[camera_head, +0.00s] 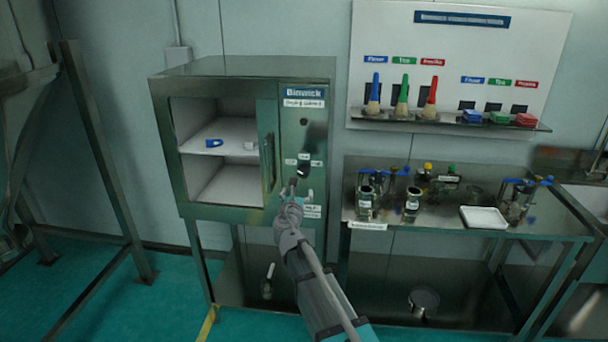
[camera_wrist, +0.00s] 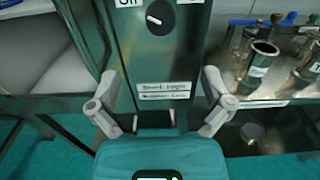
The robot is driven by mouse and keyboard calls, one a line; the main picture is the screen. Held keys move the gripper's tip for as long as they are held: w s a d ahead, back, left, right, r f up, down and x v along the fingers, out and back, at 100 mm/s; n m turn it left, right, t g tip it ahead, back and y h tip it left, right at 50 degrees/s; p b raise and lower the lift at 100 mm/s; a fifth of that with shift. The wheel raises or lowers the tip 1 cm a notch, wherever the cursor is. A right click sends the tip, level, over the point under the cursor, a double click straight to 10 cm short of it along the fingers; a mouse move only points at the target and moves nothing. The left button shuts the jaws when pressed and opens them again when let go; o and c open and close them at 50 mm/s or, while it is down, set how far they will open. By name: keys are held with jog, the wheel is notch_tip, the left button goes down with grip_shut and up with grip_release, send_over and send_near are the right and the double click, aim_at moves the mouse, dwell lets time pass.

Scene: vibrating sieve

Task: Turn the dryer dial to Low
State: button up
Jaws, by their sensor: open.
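The dryer (camera_head: 245,67) is a steel cabinet with a control panel on its right side. Its dial (camera_head: 303,170) is a dark round knob with small white labels around it, too small to read in the head view. In the wrist view the dial (camera_wrist: 160,18) is at the top centre with a light pointer line, and an "Off" label is at its upper left. My gripper (camera_head: 292,186) is in front of the panel, just below and left of the dial. In the wrist view my gripper (camera_wrist: 160,98) is open and empty, its fingers spread on either side of the panel below the dial.
The dryer's left compartment is visible, with a blue item (camera_head: 214,143) on its shelf (camera_head: 232,130). A steel bench (camera_head: 460,224) with jars and a white tray (camera_head: 483,217) stands to the right. Coloured brushes stand on a wall shelf (camera_head: 450,123).

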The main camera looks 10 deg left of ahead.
aim_at(303, 173)
jog(key=w, duration=1.2)
jog(key=shift+w+d, duration=0.15)
jog(key=shift+d, duration=0.1)
jog(key=shift+d, duration=0.1)
jog(key=c, duration=1.1)
jog(key=shift+c, duration=0.2)
jog(key=shift+m, duration=0.3)
jog(key=m, duration=0.4)
jog(key=shift+m, duration=0.4)
jog(key=m, duration=0.6)
jog(key=shift+m, duration=0.3)
